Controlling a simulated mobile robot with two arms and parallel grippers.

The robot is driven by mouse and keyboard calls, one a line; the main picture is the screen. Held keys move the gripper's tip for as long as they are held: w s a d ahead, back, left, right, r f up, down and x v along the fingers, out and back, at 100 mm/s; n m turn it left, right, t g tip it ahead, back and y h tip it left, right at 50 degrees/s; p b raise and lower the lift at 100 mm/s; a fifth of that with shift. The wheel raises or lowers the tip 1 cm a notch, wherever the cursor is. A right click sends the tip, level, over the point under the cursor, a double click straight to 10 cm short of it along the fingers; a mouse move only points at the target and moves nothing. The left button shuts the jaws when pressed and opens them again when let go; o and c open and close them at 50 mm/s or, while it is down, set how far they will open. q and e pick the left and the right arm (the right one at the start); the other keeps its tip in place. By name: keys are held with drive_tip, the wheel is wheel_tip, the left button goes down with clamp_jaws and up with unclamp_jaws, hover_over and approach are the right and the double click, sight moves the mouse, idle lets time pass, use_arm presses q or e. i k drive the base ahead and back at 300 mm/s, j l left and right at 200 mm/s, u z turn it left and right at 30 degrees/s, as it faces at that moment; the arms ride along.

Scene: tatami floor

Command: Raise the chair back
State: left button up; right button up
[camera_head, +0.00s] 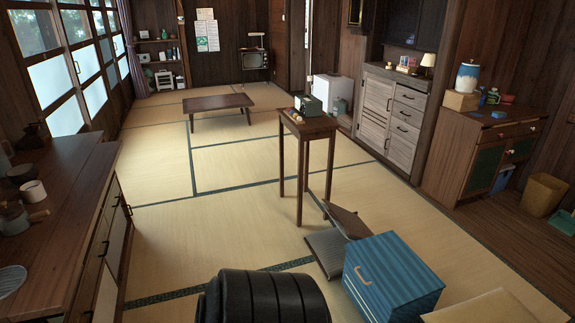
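What looks like a low, legless chair lies on the tatami near the lower middle of the head view. Its dark, flat seat (326,252) rests on the floor. A dark brown panel, seemingly the chair back (348,219), is tilted low at the seat's far right side. The blue box in front hides part of the chair, so the back's exact angle and its joint with the seat are unclear. Neither of my grippers is in view.
A blue striped box (395,280) stands close in front of the chair. A tall small table (310,124) stands just behind it. A wooden counter (60,220) runs along the left. Open tatami (200,240) lies left of the chair.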

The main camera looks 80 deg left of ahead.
sight(351, 226)
drive_tip(key=u, duration=2.2)
drive_tip(key=i+z, duration=0.1)
drive_tip(key=z, duration=0.35)
drive_tip(key=i+j+z, duration=0.35)
drive_tip(key=j, duration=0.25)
drive_tip(key=i+j+z, duration=0.2)
drive_tip(key=i+j, duration=0.15)
drive_tip(key=i+j+z, duration=0.15)
drive_tip(key=j, duration=0.25)
